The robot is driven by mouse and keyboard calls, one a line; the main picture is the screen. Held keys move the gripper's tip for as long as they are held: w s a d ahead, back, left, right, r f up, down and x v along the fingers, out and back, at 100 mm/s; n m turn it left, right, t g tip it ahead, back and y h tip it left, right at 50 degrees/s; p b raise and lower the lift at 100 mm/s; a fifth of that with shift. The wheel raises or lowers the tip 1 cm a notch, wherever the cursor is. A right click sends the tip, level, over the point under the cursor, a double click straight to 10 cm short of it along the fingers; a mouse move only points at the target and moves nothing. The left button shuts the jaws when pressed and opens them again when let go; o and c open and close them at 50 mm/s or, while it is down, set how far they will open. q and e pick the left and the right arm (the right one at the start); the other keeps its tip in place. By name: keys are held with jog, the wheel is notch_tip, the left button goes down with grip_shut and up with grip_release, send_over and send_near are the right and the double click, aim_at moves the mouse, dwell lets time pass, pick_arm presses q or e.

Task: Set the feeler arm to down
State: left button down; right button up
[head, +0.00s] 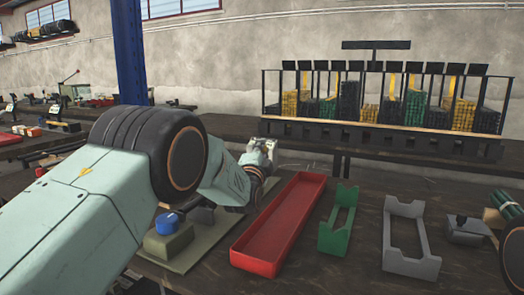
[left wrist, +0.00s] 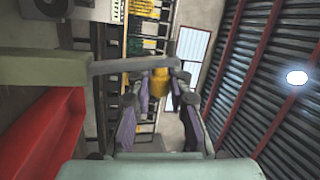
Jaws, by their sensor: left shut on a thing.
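The press (head: 184,247) stands at the left of the bench on an olive base plate, with a blue knob (head: 167,223) at its front. My left arm hides most of it. My left gripper (head: 262,152) is beyond the press, by the far end of the red tray. In the left wrist view, a level grey bar (left wrist: 132,67), which looks like the feeler arm, runs from an olive block to the fingers. My left gripper (left wrist: 157,105) is shut there around a yellow-orange piece (left wrist: 158,84) at the bar's end. My right gripper is out of view.
A long red tray (head: 279,226) lies right of the press, then a green holder (head: 338,222) and a grey holder (head: 408,238). A rack (head: 390,135) with yellow, green and black stacks stands behind. A blue post (head: 129,55) rises behind my left arm.

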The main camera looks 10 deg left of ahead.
pick_arm(q)
jog(key=n+p, duration=0.1)
jog(key=a+n+g+y+p, duration=0.1)
jog(key=n+p, duration=0.1)
jog(key=shift+w+a+r+n, duration=0.15)
jog(key=shift+a+n, duration=0.15)
jog(key=n+p, duration=0.1)
jog(key=a+n+p, duration=0.1)
jog(key=shift+w+a+f+n+g+y, duration=0.2)
jog(key=shift+n+g+y, duration=0.1)
jog(key=shift+n+g, duration=0.1)
jog(key=shift+a+f+n+p, duration=0.2)
jog(key=shift+a+n+p, duration=0.1)
jog(key=shift+n+p, duration=0.35)
jog(key=shift+f+g, duration=0.1)
jog(key=shift+g, duration=0.2)
jog(key=c, duration=1.2)
grip_release()
